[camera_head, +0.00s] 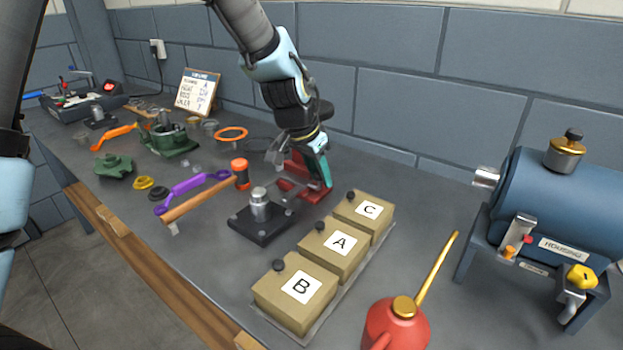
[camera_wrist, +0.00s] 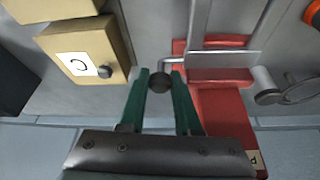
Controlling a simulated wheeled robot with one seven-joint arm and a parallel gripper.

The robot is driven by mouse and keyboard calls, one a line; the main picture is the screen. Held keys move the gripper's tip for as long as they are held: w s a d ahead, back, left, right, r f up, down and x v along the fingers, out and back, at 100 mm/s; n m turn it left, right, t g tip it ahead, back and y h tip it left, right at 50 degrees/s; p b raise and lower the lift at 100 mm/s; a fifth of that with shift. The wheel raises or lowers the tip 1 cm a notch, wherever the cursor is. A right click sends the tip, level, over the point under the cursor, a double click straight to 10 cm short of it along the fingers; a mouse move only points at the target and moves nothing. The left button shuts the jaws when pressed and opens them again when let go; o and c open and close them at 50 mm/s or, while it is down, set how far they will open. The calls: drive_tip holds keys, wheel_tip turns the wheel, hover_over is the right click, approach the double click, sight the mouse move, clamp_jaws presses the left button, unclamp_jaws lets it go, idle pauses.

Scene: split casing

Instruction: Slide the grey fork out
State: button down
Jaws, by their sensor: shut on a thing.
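The grey fork (camera_wrist: 215,59) shows in the wrist view as a flat grey crosspiece with two long prongs running towards the top of the picture. It lies across a red holder (camera_wrist: 222,105), and a bent rod ends in a dark round knob. My gripper (camera_wrist: 161,78) has its green fingers shut on this knob, left of the red holder. In the head view, my gripper (camera_head: 326,172) is beside the red holder (camera_head: 299,167), and the arm and fingers hide most of the fork. How far the prongs sit in the holder cannot be told.
Box C (camera_head: 364,215) stands close by, with boxes A (camera_head: 332,247) and B (camera_head: 296,290) in front. A red oil can (camera_head: 396,325) and blue housing (camera_head: 560,205) stand right.

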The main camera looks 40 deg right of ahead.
drive_tip(key=shift+w+d+r, duration=0.1)
drive_tip(key=shift+d+r, duration=0.05)
drive_tip(key=shift+d, duration=0.05)
drive_tip(key=c, duration=0.6)
unclamp_jaws()
drive_tip(key=shift+a, duration=0.1)
